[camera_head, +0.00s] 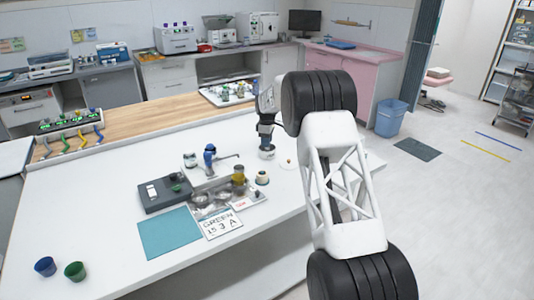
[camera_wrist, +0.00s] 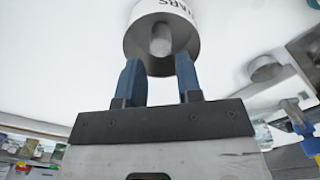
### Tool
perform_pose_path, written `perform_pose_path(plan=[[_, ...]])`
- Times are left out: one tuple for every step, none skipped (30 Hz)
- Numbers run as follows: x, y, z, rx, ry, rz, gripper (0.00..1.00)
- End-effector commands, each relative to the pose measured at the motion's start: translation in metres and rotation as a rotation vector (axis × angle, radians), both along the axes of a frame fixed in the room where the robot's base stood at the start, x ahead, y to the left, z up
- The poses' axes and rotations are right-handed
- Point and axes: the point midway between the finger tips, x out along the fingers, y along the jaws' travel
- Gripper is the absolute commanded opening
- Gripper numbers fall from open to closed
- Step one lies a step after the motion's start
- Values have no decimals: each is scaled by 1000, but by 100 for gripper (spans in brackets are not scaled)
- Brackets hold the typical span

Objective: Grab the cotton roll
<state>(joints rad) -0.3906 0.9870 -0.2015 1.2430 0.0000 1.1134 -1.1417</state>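My gripper (camera_head: 266,137) points down over a small white round container (camera_head: 267,154) on the white counter. In the wrist view, my gripper (camera_wrist: 159,68) has its two blue fingers apart, with a gap between them. A white cylinder with partly visible dark lettering (camera_wrist: 164,10) is just beyond the fingertips. A short pale grey stub (camera_wrist: 161,38) stands out of its round grey end, between the lines of the fingers. I cannot tell whether this stub is the cotton roll or a knob. No contact between fingers and stub is visible.
Left of the gripper on the white counter (camera_head: 110,200) are a blue-topped item (camera_head: 210,156), a dark box (camera_head: 165,193), an amber jar (camera_head: 239,174) and a small jar (camera_head: 262,178). A teal mat (camera_head: 170,233) lies in front. A tray of bottles (camera_head: 228,96) stands behind.

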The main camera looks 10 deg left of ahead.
Motion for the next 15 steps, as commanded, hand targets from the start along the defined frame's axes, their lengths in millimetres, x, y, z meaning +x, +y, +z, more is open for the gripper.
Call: perform_pose_path(plan=[[0,0,0,0,0,0,33],[0,0,0,0,0,0,33],[0,0,0,0,0,0,33],[0,0,0,0,0,0,33],[0,0,0,0,0,0,33],[0,0,0,0,0,0,33],[0,0,0,0,0,0,33],[0,0,0,0,0,0,33],[0,0,-1,0,0,0,33],[0,0,-2,0,0,0,33],[0,0,-4,0,0,0,33],[0,0,-6,0,0,0,33],[0,0,-8,0,0,0,33],[0,0,-11,0,1,0,33],[-1,-1,-14,0,1,0,33]])
